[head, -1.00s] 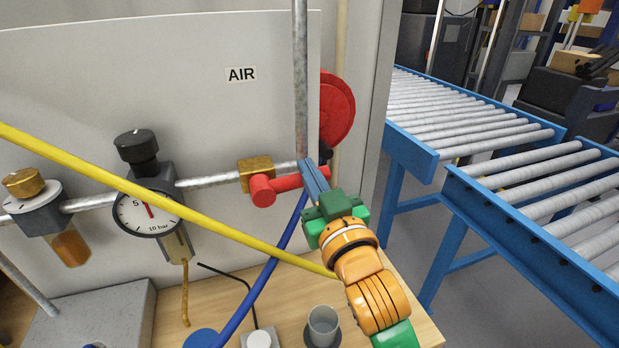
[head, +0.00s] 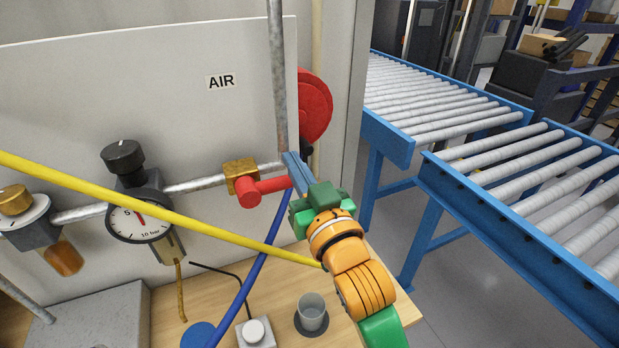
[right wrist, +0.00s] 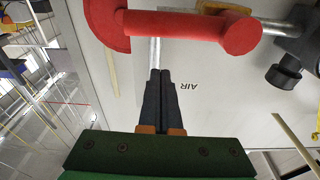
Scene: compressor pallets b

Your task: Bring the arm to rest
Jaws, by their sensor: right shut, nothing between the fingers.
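My right gripper (head: 292,163) is in front of the grey panel, just right of the red valve handle (head: 262,189). Its two fingers lie together, with nothing between them. In the right wrist view the shut fingers (right wrist: 160,80) point at the panel, and the red handle (right wrist: 190,28) is close beyond the tips. I cannot tell whether they touch it. My right arm, orange and green, comes up from the lower right. My left gripper is not in view.
A pressure gauge (head: 139,219) and brass fitting (head: 240,176) sit on the pipe. A yellow hose (head: 200,232) crosses in front. A grey cup (head: 312,312) stands on the wooden bench (head: 168,300) below my arm. Blue roller conveyors (head: 540,190) stand at right.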

